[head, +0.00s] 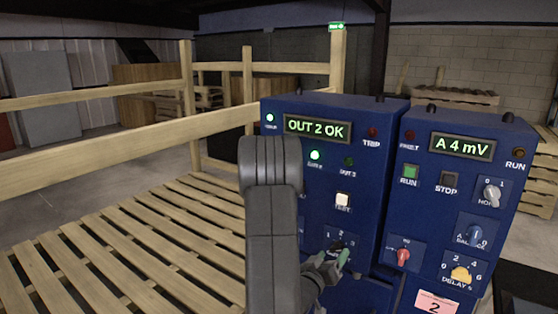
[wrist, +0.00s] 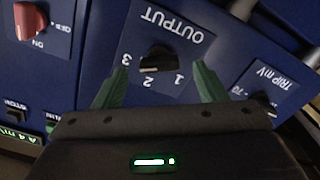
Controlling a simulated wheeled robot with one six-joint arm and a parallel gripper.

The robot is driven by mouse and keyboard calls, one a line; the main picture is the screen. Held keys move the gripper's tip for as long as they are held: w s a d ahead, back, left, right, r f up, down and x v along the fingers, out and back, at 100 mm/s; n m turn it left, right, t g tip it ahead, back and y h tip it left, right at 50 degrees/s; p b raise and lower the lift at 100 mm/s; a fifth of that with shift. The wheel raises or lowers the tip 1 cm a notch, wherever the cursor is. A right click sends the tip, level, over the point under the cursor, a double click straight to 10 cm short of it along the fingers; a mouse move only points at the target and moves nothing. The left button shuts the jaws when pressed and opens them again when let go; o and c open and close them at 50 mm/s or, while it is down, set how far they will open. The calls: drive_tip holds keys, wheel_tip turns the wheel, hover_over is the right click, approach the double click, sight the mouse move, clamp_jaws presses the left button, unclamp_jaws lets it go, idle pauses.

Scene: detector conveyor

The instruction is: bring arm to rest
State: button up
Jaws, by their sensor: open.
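My gripper (head: 336,259) is in front of the lower part of the left blue cabinet (head: 372,150), beside the 1-2-3 markings. In the wrist view its two green fingers (wrist: 156,74) are spread apart, one on each side of the black OUTPUT knob (wrist: 158,60). Nothing shows held between them. I cannot tell whether a finger touches the knob. The cabinet's display (head: 317,128) reads "OUT 2 OK". In the head view my arm hides part of the cabinet's left side, and the gripper covers the knob.
The right blue cabinet (head: 497,160) has a display (head: 463,146) reading "A 4 mV", RUN and STOP buttons, and several knobs. A red knob (wrist: 30,20) shows in the wrist view. A slatted wooden platform (head: 120,245) and wooden railing (head: 110,150) lie to the left.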

drive_tip(key=p+x, duration=0.1)
drive_tip(key=x, duration=0.2)
drive_tip(key=shift+s+r, duration=0.1)
drive_tip(key=shift+r, duration=0.1)
drive_tip(key=n+p, duration=0.1)
drive_tip(key=p, duration=0.3)
drive_tip(key=shift+a+n, duration=0.1)
drive_tip(key=shift+n, duration=0.2)
drive_tip(key=shift+p, duration=0.35)
